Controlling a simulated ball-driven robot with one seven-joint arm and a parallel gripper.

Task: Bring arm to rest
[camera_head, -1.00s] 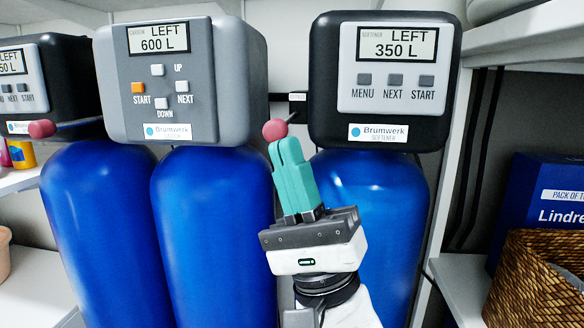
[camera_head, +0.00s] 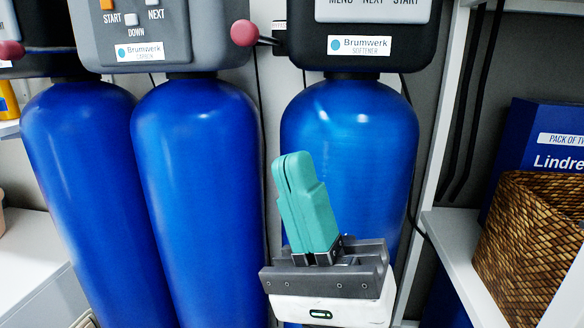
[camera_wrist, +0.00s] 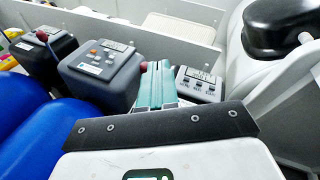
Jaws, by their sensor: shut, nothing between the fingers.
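My gripper (camera_head: 292,160) is shut, its two teal fingers together with nothing between them. It points up in front of the right blue vessel (camera_head: 345,135), below that vessel's black softener head (camera_head: 358,60). A pink ball on a dark lever (camera_head: 245,33) stands above and left of the fingertips, apart from them in the head view. In the wrist view the fingers (camera_wrist: 158,68) point toward the grey carbon head (camera_wrist: 100,75) and the softener head (camera_wrist: 198,85). The fingers partly hide the space between these heads.
A middle blue vessel (camera_head: 200,200) and a left one (camera_head: 85,190) stand beside the right one. A white shelf post (camera_head: 437,130), a wicker basket (camera_head: 530,235) and a blue box (camera_head: 540,140) are on the right. A black rounded object (camera_wrist: 285,25) shows at upper right in the wrist view.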

